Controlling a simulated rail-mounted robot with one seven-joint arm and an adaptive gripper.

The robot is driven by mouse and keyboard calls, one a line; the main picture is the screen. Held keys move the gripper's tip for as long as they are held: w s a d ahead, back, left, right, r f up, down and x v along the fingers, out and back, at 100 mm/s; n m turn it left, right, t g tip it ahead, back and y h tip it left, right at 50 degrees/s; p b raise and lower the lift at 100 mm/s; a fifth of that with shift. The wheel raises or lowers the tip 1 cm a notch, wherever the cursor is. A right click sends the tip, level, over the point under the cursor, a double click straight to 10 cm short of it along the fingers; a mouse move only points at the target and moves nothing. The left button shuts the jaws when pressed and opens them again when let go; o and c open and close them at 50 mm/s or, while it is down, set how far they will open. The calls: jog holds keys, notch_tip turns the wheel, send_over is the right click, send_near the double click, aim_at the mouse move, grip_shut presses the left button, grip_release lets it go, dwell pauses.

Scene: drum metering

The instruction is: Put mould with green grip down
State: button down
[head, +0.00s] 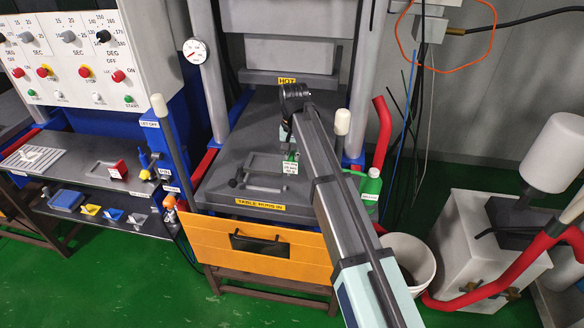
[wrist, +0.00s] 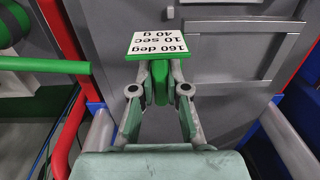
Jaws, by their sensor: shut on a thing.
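My gripper (head: 289,146) is over the press table, its fingers shut on a green grip (wrist: 160,82). A white tag (wrist: 160,45) on a green backing sits at the grip and reads 160 deg, 10 sec, 40 g. The tag also shows in the head view (head: 290,168). I cannot tell whether this plate is the held mould, or whether the held mould touches the table. My arm hides part of the table's right side.
The press table (head: 220,192) carries a yellow label at its front, above an orange panel (head: 205,240). A HOT label (head: 287,80) marks the press behind. A green bottle (head: 371,186) and white bucket (head: 414,257) stand right. Shelves (head: 75,180) with small moulds stand left.

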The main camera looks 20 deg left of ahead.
aim_at(292, 171)
jog(key=shift+f+p, duration=0.6)
jog(key=shift+f, duration=2.3)
jog(key=shift+f, duration=0.15)
jog(key=c, duration=1.2)
grip_release()
notch_tip(292, 171, up, 12)
jog(key=b, duration=0.2)
jog(key=shift+d+b, duration=0.1)
jog(key=shift+b, duration=0.3)
